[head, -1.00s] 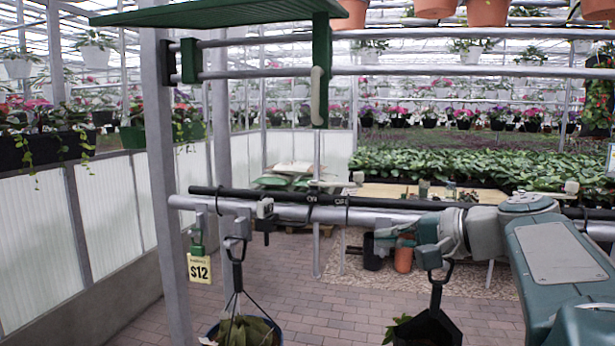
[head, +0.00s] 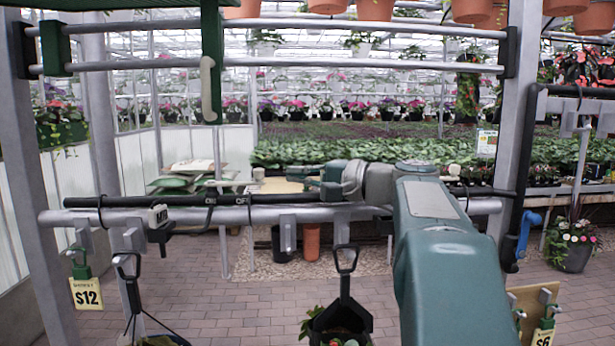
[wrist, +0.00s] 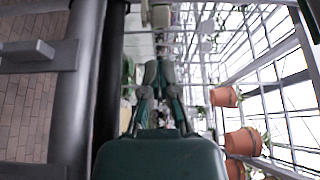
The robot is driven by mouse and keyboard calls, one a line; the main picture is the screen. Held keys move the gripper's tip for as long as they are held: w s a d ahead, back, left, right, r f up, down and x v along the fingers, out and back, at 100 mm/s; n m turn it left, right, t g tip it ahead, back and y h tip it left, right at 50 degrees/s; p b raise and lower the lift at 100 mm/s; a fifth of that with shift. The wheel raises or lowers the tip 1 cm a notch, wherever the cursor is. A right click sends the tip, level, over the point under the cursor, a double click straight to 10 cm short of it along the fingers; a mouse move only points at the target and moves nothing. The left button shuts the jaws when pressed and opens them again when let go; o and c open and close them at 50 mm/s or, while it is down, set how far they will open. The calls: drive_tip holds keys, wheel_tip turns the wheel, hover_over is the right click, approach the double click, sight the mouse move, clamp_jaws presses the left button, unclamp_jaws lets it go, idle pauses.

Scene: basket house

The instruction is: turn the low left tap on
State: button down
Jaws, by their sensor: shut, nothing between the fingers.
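The low left tap shows as a thin lever with a cream knob (head: 259,173), just above the low pipe near the ON and OFF tags. The lever lies about level, and its knob is at the right end, on the OFF side. My gripper (head: 306,178) is shut and empty, to the right of the knob and about level with it in the picture, pointing left. A gap shows between them. In the wrist view my gripper (wrist: 158,65) shows with closed fingers, and a cream block (wrist: 161,15), probably the knob, lies beyond the fingertips.
The grey pipe and black rail (head: 110,202) run across below my arm. A clip-like fitting (head: 158,217) sits at their left. A beige handle (head: 207,90) hangs from a green post (head: 212,50) above. A second cream knob (head: 454,170) is at the right.

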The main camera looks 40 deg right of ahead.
drive_tip(key=x, duration=0.5)
drive_tip(key=shift+a, duration=0.3)
drive_tip(key=shift+d, duration=0.15)
drive_tip(key=shift+s, duration=0.1)
drive_tip(key=shift+s+a+m+t+h, duration=0.2)
drive_tip(key=shift+a+m+t+h, duration=0.15)
drive_tip(key=shift+h, duration=0.25)
